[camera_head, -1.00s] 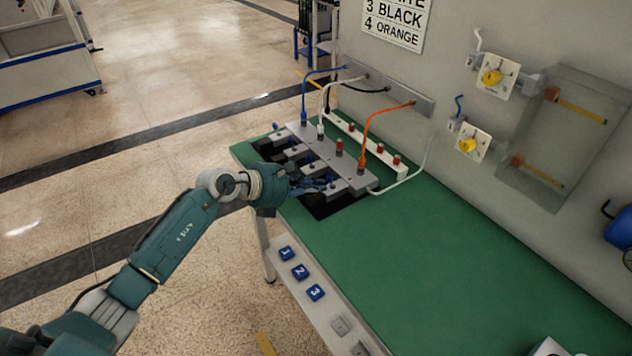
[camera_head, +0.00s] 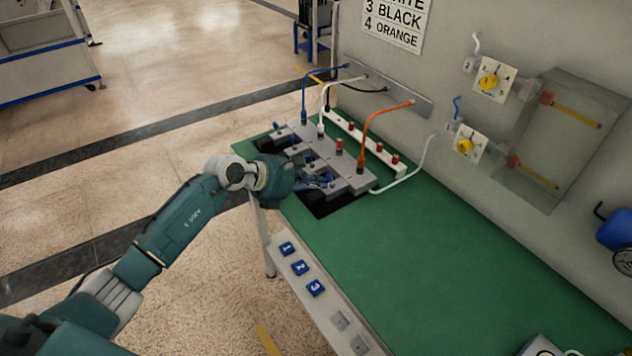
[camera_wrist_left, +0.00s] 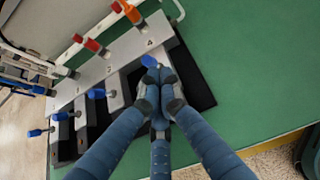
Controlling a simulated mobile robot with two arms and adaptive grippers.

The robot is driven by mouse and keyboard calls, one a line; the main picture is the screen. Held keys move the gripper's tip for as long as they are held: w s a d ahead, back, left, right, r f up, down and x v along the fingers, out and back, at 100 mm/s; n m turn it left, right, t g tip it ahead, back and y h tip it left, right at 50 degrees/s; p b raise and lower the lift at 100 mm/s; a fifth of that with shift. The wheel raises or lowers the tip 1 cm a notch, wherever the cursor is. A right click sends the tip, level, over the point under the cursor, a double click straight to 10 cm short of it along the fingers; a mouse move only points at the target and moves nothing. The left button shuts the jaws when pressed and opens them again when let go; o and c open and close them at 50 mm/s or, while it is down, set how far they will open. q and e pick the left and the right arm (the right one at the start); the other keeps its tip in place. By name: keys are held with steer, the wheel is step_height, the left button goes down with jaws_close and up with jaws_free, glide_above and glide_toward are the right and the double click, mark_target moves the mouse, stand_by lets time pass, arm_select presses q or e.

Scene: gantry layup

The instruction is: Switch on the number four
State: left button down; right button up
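The grey switch block (camera_head: 345,174) stands on the green table with several blue-tipped levers along its front. In the left wrist view, the position marked 4 (camera_wrist_left: 150,43) is at the block's right end, below the orange plug (camera_wrist_left: 130,13). A blue lever tip (camera_wrist_left: 148,61) shows there, right at my fingertips. My left gripper (camera_head: 326,181) reaches the block's near end from the left. Its fingers (camera_wrist_left: 158,76) are drawn together at that lever; whether they grip it or only touch it is hidden. My right gripper is out of view.
An orange cable (camera_head: 372,123) and other coloured cables run from the block to the wall. A white strip with red knobs (camera_head: 380,150) lies behind. Numbered blue tiles (camera_head: 301,268) sit on the front ledge. The green tabletop (camera_head: 430,260) to the right is largely clear.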

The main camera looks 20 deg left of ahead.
mark_target(328, 176)
arm_select(q)
steer(key=shift+w+d+r+g+y+p, duration=0.1)
steer(key=shift+w+r+g+y+p, duration=0.2)
steer(key=shift+p, duration=0.45)
steer(key=shift+w+d+r+g+y+p, duration=0.1)
steer(key=shift+r+g+y+p, duration=0.1)
steer(key=shift+r+g+p, duration=0.35)
steer(key=shift+w+d+r+g+y+p, duration=0.1)
steer(key=shift+w+d+g+y+p, duration=0.15)
steer(key=shift+p, duration=0.45)
steer(key=shift+w+d+r+g+y, duration=0.15)
steer(key=shift+w+g+y, duration=0.05)
steer(key=shift+g+y, duration=0.3)
steer(key=shift+w+d+g+y, duration=0.25)
steer(key=shift+g+y, duration=0.2)
steer(key=shift+g, duration=0.15)
steer(key=shift+b, duration=0.4)
steer(key=shift+a+r, duration=0.1)
steer(key=shift+r, duration=0.05)
steer(key=shift+r+p, duration=0.55)
steer(key=shift+r, duration=0.1)
